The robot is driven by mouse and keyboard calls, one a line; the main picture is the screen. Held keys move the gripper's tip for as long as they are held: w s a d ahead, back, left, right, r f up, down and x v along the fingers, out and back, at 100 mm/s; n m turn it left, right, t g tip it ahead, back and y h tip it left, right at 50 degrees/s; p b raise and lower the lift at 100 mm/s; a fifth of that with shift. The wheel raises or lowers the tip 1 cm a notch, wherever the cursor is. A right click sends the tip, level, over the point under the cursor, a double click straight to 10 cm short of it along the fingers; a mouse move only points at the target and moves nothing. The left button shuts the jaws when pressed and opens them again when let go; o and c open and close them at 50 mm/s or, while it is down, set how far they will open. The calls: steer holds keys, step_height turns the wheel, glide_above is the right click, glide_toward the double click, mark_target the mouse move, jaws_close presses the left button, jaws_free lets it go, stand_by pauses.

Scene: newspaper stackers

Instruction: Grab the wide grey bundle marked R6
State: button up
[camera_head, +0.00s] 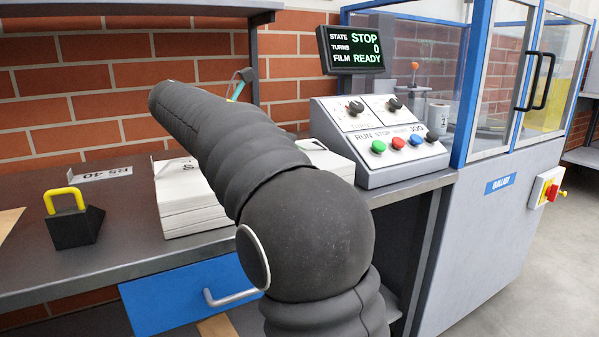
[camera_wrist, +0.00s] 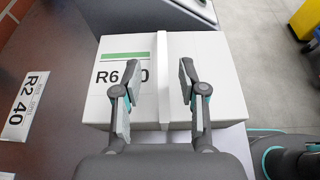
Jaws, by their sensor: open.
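In the wrist view the wide pale grey bundle (camera_wrist: 228,85) lies below my gripper (camera_wrist: 160,82). Its label shows a green stripe and "R6", with the following characters partly hidden by a finger. A raised pale strip runs across the bundle's middle. My gripper is open, one finger on each side of this strip, with nothing held. I cannot tell whether the fingertips touch the bundle. My gripper is hidden there.
A label card reading "R2 40" (camera_wrist: 28,105) lies beside the bundle. A black weight with a yellow handle (camera_head: 72,220) stands left on the dark bench (camera_head: 110,250). A button console (camera_head: 385,140) stands to the right, by a glazed blue-framed machine (camera_head: 500,90).

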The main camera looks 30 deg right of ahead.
mark_target(302, 141)
steer(key=shift+b+x, duration=0.7)
steer(key=shift+x, duration=1.9)
steer(key=shift+s, duration=0.15)
jaws_close()
steer(key=shift+r, duration=0.15)
